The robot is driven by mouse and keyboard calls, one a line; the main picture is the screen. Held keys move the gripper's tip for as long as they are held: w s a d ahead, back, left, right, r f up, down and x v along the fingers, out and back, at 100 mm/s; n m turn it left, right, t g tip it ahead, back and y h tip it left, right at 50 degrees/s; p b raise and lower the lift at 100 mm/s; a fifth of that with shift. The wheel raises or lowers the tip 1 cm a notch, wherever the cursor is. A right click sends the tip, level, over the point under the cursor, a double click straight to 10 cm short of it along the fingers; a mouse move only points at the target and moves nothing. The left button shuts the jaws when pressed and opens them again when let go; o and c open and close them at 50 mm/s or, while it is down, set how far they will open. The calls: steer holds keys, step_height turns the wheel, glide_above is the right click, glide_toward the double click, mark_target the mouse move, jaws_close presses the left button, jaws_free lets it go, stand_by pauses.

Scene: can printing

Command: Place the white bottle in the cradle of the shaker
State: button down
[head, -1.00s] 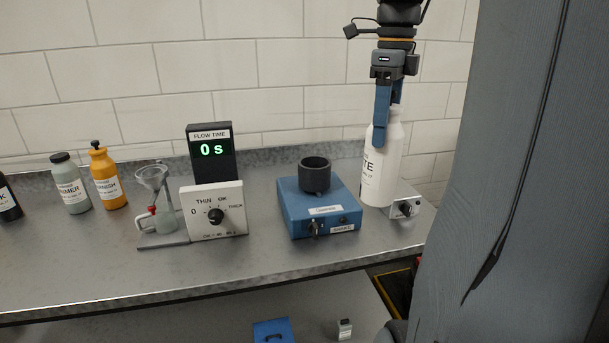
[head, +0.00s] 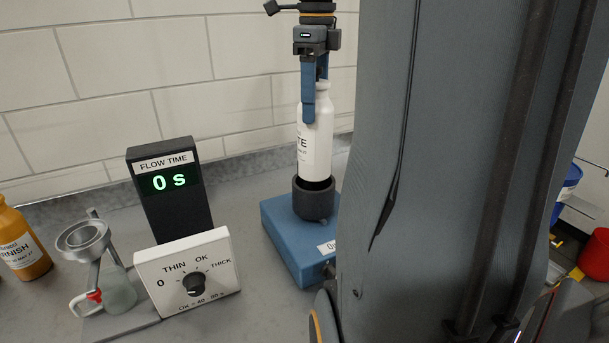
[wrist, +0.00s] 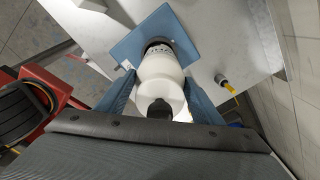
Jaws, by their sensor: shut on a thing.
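The white bottle (head: 315,150) is upright, with my gripper (head: 309,105) shut on its upper part. Its lower end is at the mouth of the black round cradle (head: 315,203) on the blue shaker (head: 285,240). I cannot tell whether the bottle's base is inside the cup or just above it. In the wrist view, the bottle (wrist: 160,75) lies between the blue fingers (wrist: 160,100), and its far end lines up with the dark cradle (wrist: 157,43) on the shaker's blue top (wrist: 128,45). The shaker's right side is hidden by my arm in the head view.
Left of the shaker stand the flow time display (head: 168,190), the white dial box (head: 190,272), the funnel stand (head: 95,260) and an orange varnish bottle (head: 20,240). A tiled wall (head: 180,70) closes the back of the bench. The wrist view shows a small knob with a yellow cable (wrist: 222,80).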

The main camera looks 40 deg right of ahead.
mark_target(315, 141)
steer(key=shift+f+p, duration=1.15)
steer(key=shift+f, duration=3.45)
steer(key=c, duration=0.5)
jaws_free()
steer(key=shift+s+a, duration=0.1)
steer(key=shift+c, duration=0.2)
step_height(315, 141, up, 12)
steer(key=b, duration=0.3)
